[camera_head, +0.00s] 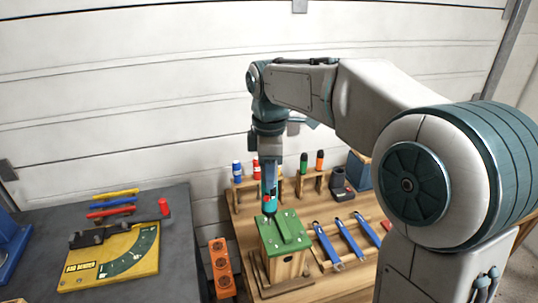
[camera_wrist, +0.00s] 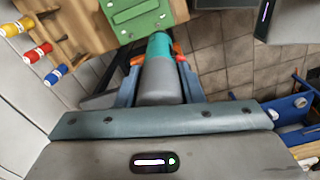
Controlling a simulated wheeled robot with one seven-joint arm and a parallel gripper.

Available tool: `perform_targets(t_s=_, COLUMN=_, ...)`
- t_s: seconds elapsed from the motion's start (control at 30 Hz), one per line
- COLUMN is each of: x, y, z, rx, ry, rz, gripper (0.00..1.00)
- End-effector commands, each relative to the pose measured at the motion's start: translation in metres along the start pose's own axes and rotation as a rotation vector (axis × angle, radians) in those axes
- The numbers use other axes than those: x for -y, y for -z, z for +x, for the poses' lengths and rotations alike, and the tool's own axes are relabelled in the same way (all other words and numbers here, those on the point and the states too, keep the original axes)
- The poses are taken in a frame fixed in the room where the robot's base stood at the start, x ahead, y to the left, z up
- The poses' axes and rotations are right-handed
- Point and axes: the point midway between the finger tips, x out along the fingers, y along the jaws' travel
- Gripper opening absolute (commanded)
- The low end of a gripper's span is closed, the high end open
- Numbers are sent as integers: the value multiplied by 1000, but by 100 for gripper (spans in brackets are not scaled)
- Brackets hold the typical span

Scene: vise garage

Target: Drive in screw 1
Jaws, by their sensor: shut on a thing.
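My gripper (camera_head: 269,188) points down over the green-topped wooden box (camera_head: 294,222) on the workbench. In the wrist view it is shut on a grey and teal power screwdriver (camera_wrist: 162,80), with one blue finger on each side. The driver's lower end is at the left part of the green top in the head view; I cannot tell whether it touches.
Blue-handled clamps or tools (camera_head: 350,239) lie to the right of the box. Wooden racks with coloured bottles stand behind it. An orange block with round holes (camera_head: 222,267) is at the bench's left edge. A dark table with a yellow bender board (camera_head: 112,258) stands left.

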Motion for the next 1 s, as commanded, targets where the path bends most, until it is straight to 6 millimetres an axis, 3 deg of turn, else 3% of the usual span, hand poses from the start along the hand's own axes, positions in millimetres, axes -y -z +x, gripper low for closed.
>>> perform_targets(t_s=0.27, x=0, y=1, z=8, rx=0, ry=-1, rz=0, gripper=11)
perform_targets(t_s=0.7, x=0, y=0, z=49, rx=0, ry=-1, rz=2, gripper=11)
perform_targets(t_s=1.0, x=0, y=0, z=54, rx=0, ry=-1, rz=2, gripper=11)
